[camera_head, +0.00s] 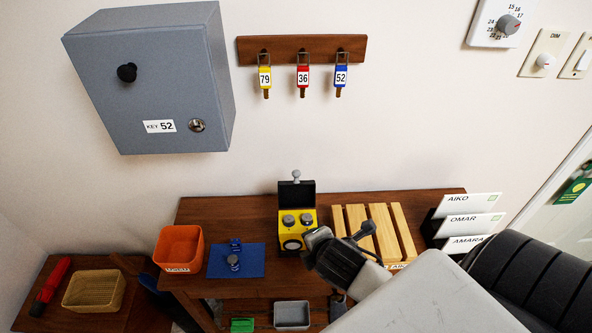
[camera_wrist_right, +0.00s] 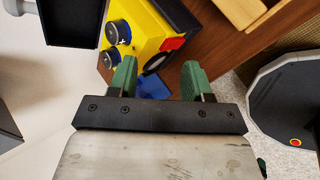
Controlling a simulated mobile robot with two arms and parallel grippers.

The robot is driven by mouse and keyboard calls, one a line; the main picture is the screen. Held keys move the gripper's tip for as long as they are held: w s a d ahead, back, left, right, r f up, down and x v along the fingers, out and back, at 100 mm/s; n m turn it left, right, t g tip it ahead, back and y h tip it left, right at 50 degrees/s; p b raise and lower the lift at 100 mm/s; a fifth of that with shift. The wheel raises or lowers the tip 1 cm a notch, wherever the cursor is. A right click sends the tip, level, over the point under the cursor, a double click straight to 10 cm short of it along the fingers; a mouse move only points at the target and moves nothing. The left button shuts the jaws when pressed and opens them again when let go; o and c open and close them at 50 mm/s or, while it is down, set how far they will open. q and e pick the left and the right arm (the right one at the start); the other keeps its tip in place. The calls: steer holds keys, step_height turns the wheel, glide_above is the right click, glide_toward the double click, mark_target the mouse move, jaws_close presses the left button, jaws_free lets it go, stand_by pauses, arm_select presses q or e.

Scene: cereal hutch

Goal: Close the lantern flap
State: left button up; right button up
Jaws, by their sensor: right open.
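The yellow lantern (camera_head: 291,229) stands on the wooden table, with two dark round knobs on its top and a round white face in front. Its black flap (camera_head: 298,192) stands upright at the back, open, with a grey ball-ended knob (camera_head: 296,174) on it. In the right wrist view the lantern (camera_wrist_right: 153,22) is at top centre, and the flap (camera_wrist_right: 80,22) is at upper left, partly cut off. My right gripper (camera_wrist_right: 158,75) is open with nothing between its green fingers. In the head view it is just right of the lantern. My left gripper is not in view.
A wooden slatted rack (camera_head: 384,222) is right of the lantern, with upright name cards (camera_head: 470,203) beyond. A blue mat (camera_head: 250,268) and orange bin (camera_head: 182,243) are to the left. A grey key cabinet (camera_head: 150,85) and hanging key tags (camera_head: 303,75) are on the wall.

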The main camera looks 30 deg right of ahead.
mark_target(298, 173)
steer(key=w+r+n, duration=0.1)
steer(key=n, duration=0.1)
steer(key=w+d+r+n+t, duration=0.1)
steer(key=r+n, duration=0.1)
steer(key=w+r+n+t, duration=0.1)
steer(key=r+n, duration=0.1)
steer(key=shift+w+d+h, duration=0.25)
steer(key=shift+d+h, duration=0.05)
steer(key=w+d+r+n+t, duration=0.1)
steer(key=w+r+n+t, duration=0.2)
steer(key=r+n, duration=0.4)
steer(key=shift+n, duration=0.7)
steer(key=x, duration=0.7)
steer(key=p+x, duration=0.1)
steer(key=x, duration=0.3)
steer(key=shift+s+d+f, duration=0.15)
steer(key=shift+s+f, duration=0.05)
steer(key=shift+f, duration=0.2)
jaws_close()
